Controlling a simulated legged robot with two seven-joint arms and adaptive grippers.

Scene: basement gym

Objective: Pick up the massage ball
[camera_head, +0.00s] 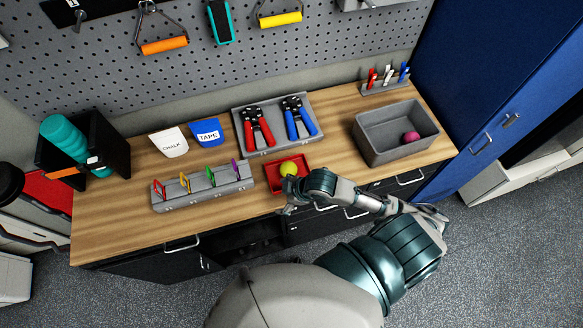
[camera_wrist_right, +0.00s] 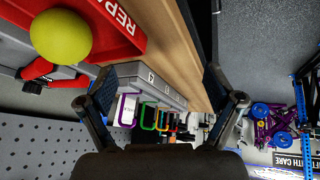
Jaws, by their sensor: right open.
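A yellow-green ball (camera_head: 289,168) lies in a small red tray (camera_head: 272,187) at the front edge of the workbench. The ball (camera_wrist_right: 60,37) and the red tray (camera_wrist_right: 118,28), with partly cut-off lettering, also show at the upper left of the right wrist view. A pink ball (camera_head: 411,138) lies in a grey bin (camera_head: 378,158) at the bench's right end. I cannot tell which ball is the massage ball. My right gripper (camera_head: 291,205) is open and empty at the bench's front edge, just in front of the red tray. Its spread fingers (camera_wrist_right: 160,95) show in the wrist view. My left gripper is out of view.
A grey rack (camera_head: 203,194) with coloured clips stands left of the red tray. A grey tray (camera_head: 270,148) with red and blue hand grips lies behind it. Chalk (camera_head: 168,143) and tape (camera_head: 207,131) holders stand behind the rack. Bare wood lies between red tray and grey bin.

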